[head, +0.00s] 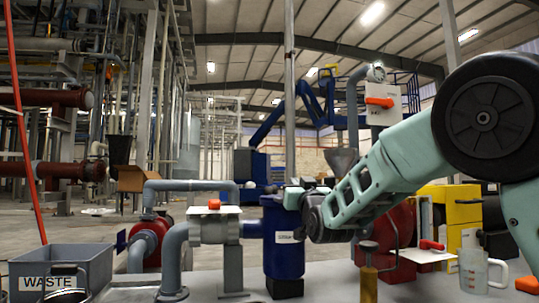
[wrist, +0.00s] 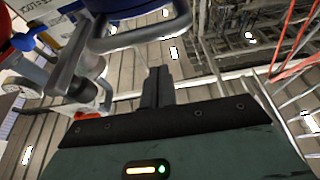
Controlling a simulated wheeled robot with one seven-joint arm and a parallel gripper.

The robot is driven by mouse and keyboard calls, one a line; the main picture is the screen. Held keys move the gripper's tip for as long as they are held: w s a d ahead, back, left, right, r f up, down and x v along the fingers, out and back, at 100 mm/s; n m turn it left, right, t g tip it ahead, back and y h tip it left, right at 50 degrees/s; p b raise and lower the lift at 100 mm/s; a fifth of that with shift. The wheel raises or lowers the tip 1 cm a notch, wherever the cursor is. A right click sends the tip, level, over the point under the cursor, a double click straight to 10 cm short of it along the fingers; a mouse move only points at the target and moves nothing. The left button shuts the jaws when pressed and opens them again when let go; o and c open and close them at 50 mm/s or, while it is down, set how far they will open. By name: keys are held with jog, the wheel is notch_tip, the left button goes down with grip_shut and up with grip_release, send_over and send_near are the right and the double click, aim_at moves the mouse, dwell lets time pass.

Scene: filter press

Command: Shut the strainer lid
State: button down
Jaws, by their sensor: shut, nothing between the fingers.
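The strainer (head: 284,258) is a blue upright cylinder with a white label, standing in the middle of the head view. My gripper's hand is beside its top, on the right, and covers part of it. I cannot make out the lid there, nor whether it stands open. In the wrist view my gripper (wrist: 157,86) is shut and empty, its dark fingers pointing up the picture. A blue rounded part (wrist: 128,10) with a grey bar loop (wrist: 140,35) lies beyond the fingertips. It may be the lid and its handle. The fingertips look apart from the bar.
Grey pipes and a valve with a red handle (head: 214,204) stand left of the strainer. A grey WASTE bin (head: 95,262) is at the lower left.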

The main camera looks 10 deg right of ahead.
jog(key=shift+t, duration=0.3)
jog(key=shift+s+f+b, duration=0.15)
jog(key=shift+f+b, duration=0.95)
jog(key=shift+f, duration=0.05)
jog(key=shift+s+f+b, duration=0.1)
jog(key=shift+f+b, duration=1)
jog(key=shift+f, duration=0.15)
